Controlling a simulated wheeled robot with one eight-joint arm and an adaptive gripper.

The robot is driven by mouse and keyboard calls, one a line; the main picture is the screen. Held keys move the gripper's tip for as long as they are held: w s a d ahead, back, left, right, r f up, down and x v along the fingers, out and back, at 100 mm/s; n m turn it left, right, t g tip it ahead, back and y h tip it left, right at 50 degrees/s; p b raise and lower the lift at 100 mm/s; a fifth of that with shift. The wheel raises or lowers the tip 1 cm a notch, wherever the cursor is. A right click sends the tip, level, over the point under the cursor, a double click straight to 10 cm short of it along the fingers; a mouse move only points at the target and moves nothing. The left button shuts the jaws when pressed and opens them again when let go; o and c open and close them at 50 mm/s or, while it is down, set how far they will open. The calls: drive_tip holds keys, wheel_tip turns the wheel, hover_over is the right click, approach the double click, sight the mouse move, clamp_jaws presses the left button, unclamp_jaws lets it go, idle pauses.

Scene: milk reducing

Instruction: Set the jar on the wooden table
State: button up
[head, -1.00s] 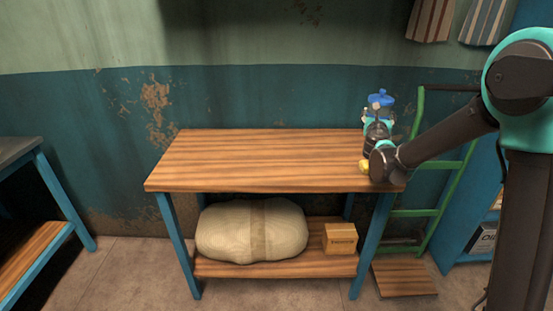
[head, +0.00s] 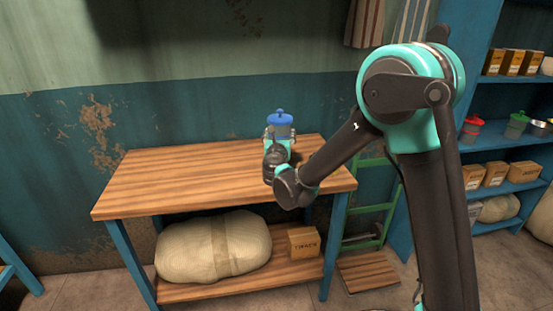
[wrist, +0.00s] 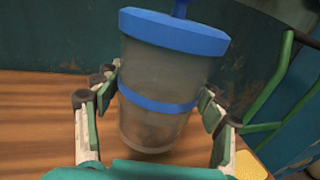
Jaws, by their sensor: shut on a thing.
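The jar is a clear grey, see-through vessel with a blue lid (head: 281,118) and a blue band. It is upright or nearly so over the back right part of the wooden table (head: 190,175). My gripper (wrist: 160,92) is shut on the jar (wrist: 160,120), with one finger on each side near the band. In the head view my wrist hides the jar's lower part. In the wrist view its base shows against the tabletop; I cannot tell whether it touches.
A yellow item (wrist: 250,166) sits near the jar's right in the wrist view. A sack (head: 212,248) and a small box (head: 303,243) lie on the table's lower shelf. A green frame (head: 372,200) stands at the right. The tabletop's left and middle are clear.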

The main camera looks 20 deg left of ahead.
wheel_tip(320, 180, down, 10)
idle(0.6)
drive_tip(key=shift+f, duration=0.15)
drive_tip(key=o, duration=1.3)
drive_tip(key=shift+s, duration=0.1)
drive_tip(key=v, duration=1.1)
drive_tip(key=shift+s+d, duration=0.25)
drive_tip(key=shift+s, duration=0.1)
